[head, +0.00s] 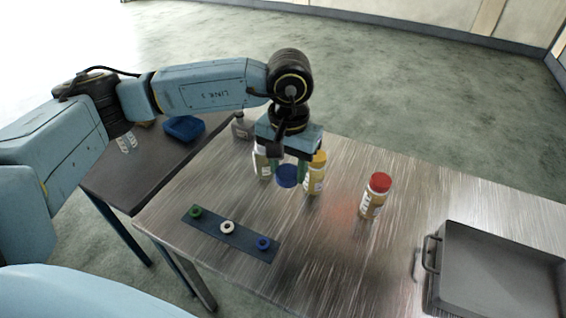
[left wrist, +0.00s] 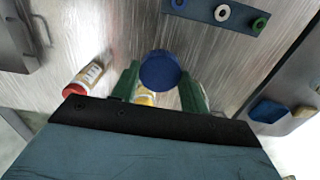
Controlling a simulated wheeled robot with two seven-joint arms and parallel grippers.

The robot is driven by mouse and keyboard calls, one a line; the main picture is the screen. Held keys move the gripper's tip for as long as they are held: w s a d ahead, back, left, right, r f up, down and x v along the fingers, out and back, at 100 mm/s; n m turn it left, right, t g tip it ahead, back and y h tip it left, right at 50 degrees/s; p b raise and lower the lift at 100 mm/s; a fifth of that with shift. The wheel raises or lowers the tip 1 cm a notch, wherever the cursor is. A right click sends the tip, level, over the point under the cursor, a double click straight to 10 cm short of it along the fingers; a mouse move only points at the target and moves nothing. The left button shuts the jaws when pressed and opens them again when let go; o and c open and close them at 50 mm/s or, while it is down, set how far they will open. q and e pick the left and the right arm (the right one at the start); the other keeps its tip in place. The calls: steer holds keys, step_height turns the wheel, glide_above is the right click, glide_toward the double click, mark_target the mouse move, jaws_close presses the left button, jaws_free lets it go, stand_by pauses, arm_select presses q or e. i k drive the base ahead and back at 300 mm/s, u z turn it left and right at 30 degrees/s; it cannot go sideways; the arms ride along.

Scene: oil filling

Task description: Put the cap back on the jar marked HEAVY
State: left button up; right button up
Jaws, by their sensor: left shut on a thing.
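My left gripper (head: 289,177) points down over the metal table and is shut on a round blue cap (head: 287,174). In the left wrist view the cap (left wrist: 160,70) sits between the green fingers (left wrist: 160,88). No jar shows directly under the cap. A jar (head: 262,163) stands behind the gripper, its top hidden by it. A jar with a yellow cap (head: 314,182) stands just right of the gripper, and a red-capped jar (head: 373,203) stands farther right. The label words are too small to read, so I cannot tell which jar is HEAVY. My right gripper is out of view.
A dark strip (head: 247,242) with green, white and blue rings lies at the table's front left. A grey metal tray (head: 432,262) with a handle is at the right. A grey bottle (head: 242,127) stands at the back. A dark side table (head: 130,182) holds a blue container (head: 184,128).

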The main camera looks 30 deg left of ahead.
mark_target(263, 167)
steer(key=z, duration=1.85)
steer(key=k, duration=1.3)
steer(key=u, duration=1.9)
steer(key=i, duration=0.5)
